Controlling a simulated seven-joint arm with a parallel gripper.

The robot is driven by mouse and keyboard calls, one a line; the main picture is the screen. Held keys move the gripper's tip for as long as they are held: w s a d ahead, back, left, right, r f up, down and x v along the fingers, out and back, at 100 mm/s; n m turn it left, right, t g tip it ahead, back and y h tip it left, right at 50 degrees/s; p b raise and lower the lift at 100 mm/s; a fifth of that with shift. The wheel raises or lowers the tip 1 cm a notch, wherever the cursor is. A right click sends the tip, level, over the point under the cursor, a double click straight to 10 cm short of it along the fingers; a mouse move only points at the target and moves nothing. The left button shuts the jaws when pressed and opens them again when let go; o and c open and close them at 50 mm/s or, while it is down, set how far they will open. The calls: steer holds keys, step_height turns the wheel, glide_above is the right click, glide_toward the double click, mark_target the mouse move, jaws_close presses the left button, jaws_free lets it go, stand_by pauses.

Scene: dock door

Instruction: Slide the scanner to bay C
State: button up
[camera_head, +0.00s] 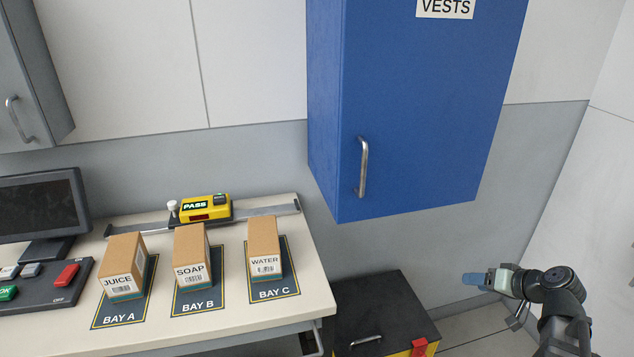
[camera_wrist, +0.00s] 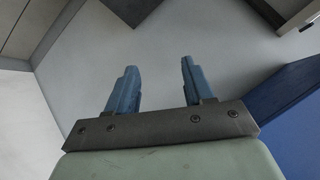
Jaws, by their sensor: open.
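The yellow scanner (camera_head: 206,208) sits on a metal rail (camera_head: 265,211) along the back of the counter, behind the SOAP box and bay B. Its display reads PASS in green, and a white knob (camera_head: 173,208) stands at its left end. The bay C mat (camera_head: 274,290) lies at the right, with the WATER box (camera_head: 264,248) standing on it. My gripper (camera_head: 476,279) is at the far right, well apart from the scanner. In the wrist view my gripper (camera_wrist: 157,88) is open, with nothing between its blue fingers.
The JUICE box (camera_head: 123,266) stands on bay A and the SOAP box (camera_head: 190,256) on bay B. A blue VESTS cabinet (camera_head: 415,110) hangs between my gripper and the counter. A black chest (camera_head: 380,310) stands below it. A monitor (camera_head: 40,208) and button panel (camera_head: 40,293) are left.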

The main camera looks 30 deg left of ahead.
step_height(320, 180, up, 24)
steer(key=a+f+n+t+y, duration=0.1)
steer(key=a+n+t+y, duration=0.1)
steer(key=a+n+y, duration=0.1)
steer(key=s+a+r+n+y, duration=0.2)
steer(key=s+r+n, duration=0.15)
steer(key=r, duration=0.75)
steer(key=s+a+r+n+y, duration=0.15)
steer(key=s+r, duration=0.25)
steer(key=r, duration=0.8)
steer(key=s+a+r+n+g+y, duration=0.35)
steer(key=s+a+r, duration=0.25)
steer(key=r, duration=0.4)
steer(key=s+a+r+n+g+h, duration=0.1)
steer(key=s+a+r+n+g, duration=0.3)
steer(key=a, duration=0.6)
steer(key=s+a+r+n+g+h, duration=0.1)
steer(key=s+a+r+n+g, duration=0.15)
steer(key=s+a, duration=0.6)
steer(key=s+a+r+n+g+h, duration=0.2)
steer(key=a+r+g, duration=0.3)
steer(key=a, duration=0.7)
steer(key=n+t+h, duration=0.5)
steer(key=h, duration=0.7)
glide_above(172, 202)
steer(key=w+d, duration=0.4)
step_height(172, 202, down, 40)
steer(key=x, duration=1.3)
steer(key=shift+s+a+f, duration=0.1)
steer(key=shift+a, duration=0.15)
